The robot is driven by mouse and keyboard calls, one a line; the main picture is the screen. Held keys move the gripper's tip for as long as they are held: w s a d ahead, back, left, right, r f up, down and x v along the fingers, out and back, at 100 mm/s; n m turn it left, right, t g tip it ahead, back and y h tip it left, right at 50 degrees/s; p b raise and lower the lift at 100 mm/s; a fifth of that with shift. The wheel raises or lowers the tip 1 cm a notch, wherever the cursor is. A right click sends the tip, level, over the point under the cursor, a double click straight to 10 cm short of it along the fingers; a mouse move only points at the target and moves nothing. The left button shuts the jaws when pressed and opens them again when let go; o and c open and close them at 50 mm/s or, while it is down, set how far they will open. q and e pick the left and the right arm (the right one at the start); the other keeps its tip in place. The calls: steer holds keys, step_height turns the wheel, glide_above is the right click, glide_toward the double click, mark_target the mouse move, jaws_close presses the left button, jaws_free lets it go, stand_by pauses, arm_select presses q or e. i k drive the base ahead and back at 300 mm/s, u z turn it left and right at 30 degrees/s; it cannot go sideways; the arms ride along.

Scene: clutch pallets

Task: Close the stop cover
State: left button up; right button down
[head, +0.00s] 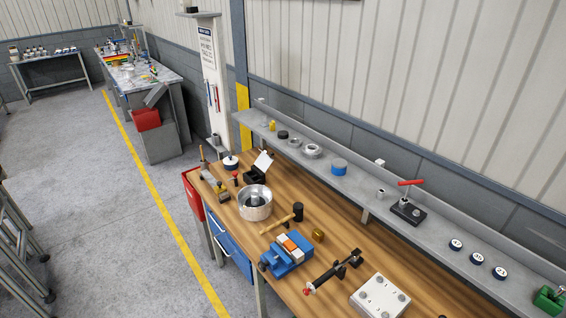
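A small black box (254,176) stands near the far left end of the wooden workbench. A pale flap (264,160) stands up and tilted from it, like a raised cover. It looks like the stop cover, standing open, but it is too small to be sure. Any button under it cannot be made out. Neither of my grippers is in view.
On the wooden bench (343,236), a metal bowl (254,205) stands close to the box. A mallet (296,213), a blue vise (287,255), a black bar with a red tip (333,271) and a white plate (380,297) are nearer. A grey shelf (360,186) runs along the back.

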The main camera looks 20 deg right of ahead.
mark_target(264, 162)
steer(key=k, duration=0.3)
steer(key=u, duration=0.15)
steer(key=i, duration=1.2)
steer(key=z, duration=0.1)
